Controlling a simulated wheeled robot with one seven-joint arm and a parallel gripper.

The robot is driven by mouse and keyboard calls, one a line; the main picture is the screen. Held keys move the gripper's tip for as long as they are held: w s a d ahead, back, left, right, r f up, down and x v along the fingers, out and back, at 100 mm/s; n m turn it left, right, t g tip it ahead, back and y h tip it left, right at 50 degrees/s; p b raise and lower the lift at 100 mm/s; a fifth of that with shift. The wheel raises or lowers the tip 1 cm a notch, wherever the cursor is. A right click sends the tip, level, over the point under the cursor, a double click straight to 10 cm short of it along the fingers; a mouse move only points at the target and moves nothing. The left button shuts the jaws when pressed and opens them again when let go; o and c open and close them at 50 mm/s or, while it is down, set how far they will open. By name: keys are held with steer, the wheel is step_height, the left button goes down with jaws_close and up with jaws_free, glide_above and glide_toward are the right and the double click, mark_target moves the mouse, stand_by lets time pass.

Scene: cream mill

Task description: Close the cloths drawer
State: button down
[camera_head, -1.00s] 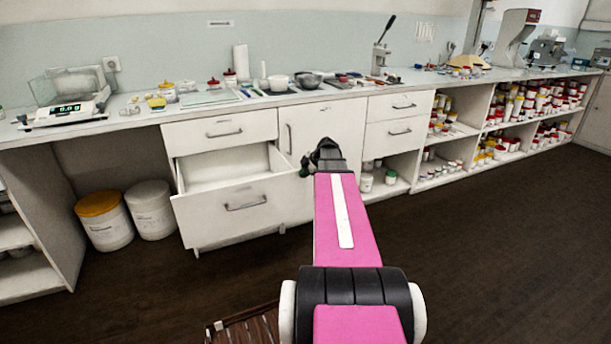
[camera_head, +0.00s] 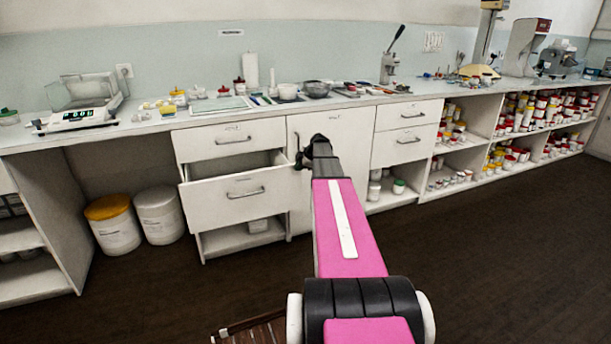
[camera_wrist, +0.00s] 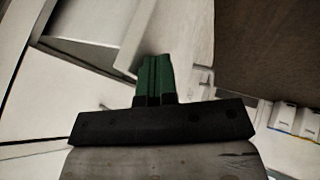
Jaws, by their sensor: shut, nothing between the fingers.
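The open drawer (camera_head: 241,193) is the lower of two white drawers in the left cabinet. It stands partly out, with a strip of its inside showing above its front, and has a grey bar handle (camera_head: 246,193). The contents are not visible, and no label names it. My gripper (camera_head: 304,159) is at the drawer front's right end, in front of the cupboard door. In the wrist view, its green fingers (camera_wrist: 155,76) are shut together with nothing between them, close to a white panel edge; whether they touch it I cannot tell.
The upper drawer (camera_head: 230,140) is shut. A cupboard door (camera_head: 330,185) stands right of the open drawer. Two lidded tubs (camera_head: 113,223) sit under the counter at left. Open shelves with jars (camera_head: 510,150) run to the right.

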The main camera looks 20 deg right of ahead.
mark_target(283, 156)
steer(key=w, duration=1.7)
steer(key=shift+w, duration=0.25)
steer(key=shift+s, duration=0.15)
